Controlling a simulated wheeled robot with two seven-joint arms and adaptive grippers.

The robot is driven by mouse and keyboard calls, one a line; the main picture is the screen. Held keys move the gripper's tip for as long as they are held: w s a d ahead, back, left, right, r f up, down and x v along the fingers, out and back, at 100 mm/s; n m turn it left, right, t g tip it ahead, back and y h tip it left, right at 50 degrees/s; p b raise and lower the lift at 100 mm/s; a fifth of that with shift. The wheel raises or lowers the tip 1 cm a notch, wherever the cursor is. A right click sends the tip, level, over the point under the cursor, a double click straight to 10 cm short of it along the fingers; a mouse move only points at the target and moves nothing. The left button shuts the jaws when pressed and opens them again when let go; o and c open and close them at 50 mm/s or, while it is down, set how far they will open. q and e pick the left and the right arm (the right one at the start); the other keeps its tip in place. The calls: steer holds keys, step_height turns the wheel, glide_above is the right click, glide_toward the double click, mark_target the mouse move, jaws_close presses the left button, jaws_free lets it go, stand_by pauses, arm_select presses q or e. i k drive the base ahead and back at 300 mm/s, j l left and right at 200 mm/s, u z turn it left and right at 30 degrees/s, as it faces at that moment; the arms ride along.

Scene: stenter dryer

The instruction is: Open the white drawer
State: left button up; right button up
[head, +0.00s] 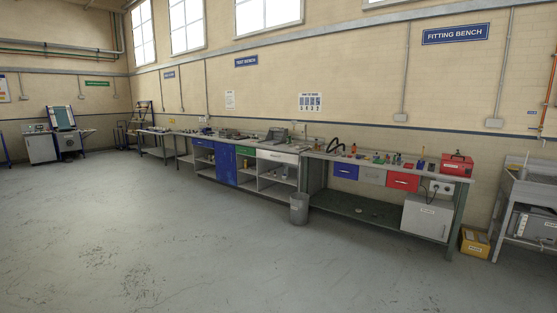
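The white drawer (277,156) is small and far off in the head view, right of centre, just under the top of the middle bench. Its front looks flush with the bench, so it appears closed. A green drawer (246,151) sits directly to its left. Open shelves are below it. Neither of my grippers is in the head view.
A grey bin (299,208) stands on the floor in front of the gap between the benches. The fitting bench (333,199), with blue, grey and red drawers, is to the right. A blue cabinet (225,164) is left. The foreground floor is clear.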

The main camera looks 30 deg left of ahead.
mark_target(288, 158)
steer(key=i+j+u, duration=0.7)
steer(key=i, duration=0.2)
steer(key=i+u, duration=0.35)
steer(key=i, duration=0.15)
steer(key=i+u, duration=0.15)
steer(key=i, duration=3.15)
steer(key=i+j, duration=0.15)
steer(key=i, duration=0.95)
steer(key=i+j+z, duration=0.15)
steer(key=i+z, duration=0.3)
steer(key=i, duration=0.25)
steer(key=i+j+z, duration=0.45)
steer(key=i, duration=0.2)
steer(key=i+j+z, duration=0.45)
steer(key=i+j, duration=0.1)
steer(key=i, duration=0.05)
